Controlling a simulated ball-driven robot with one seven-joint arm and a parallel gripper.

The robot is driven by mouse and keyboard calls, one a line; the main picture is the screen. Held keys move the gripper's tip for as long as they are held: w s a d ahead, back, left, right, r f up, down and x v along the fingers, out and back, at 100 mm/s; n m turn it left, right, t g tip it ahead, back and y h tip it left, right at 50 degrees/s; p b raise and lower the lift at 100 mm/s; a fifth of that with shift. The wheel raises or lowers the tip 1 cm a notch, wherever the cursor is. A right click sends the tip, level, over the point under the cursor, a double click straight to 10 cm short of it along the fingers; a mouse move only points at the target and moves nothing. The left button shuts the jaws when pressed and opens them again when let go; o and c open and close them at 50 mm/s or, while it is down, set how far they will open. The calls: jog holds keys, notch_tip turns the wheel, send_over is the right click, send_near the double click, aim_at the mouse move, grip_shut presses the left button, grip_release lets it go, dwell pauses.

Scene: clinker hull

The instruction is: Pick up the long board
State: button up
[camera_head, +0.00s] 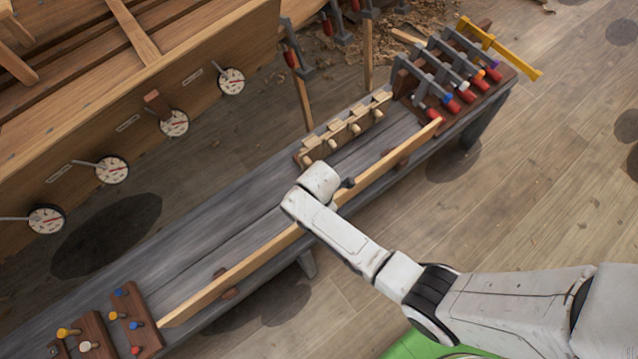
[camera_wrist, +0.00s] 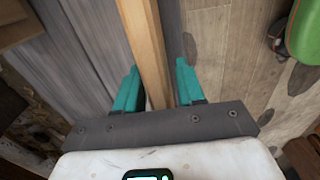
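The long board (camera_head: 235,274) is a pale, narrow plank standing on edge along the front side of the grey bench, running from lower left to upper right. My arm covers its middle in the head view. In the wrist view the board (camera_wrist: 146,45) runs up between the two teal fingers of my gripper (camera_wrist: 157,66). The gripper is open, with one finger on each side of the board and a gap visible on the right side. The gripper's fingers are hidden in the head view.
The grey bench (camera_head: 180,245) carries a rack of clamps (camera_head: 455,75), a block with wooden pegs (camera_head: 345,130) and small boards with coloured pegs (camera_head: 130,318). The planked hull with dials (camera_head: 112,170) stands behind. Floor (camera_head: 560,190) is open at right.

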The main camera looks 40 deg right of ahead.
grip_shut()
jog(key=shift+w, duration=0.1)
dwell(1.0)
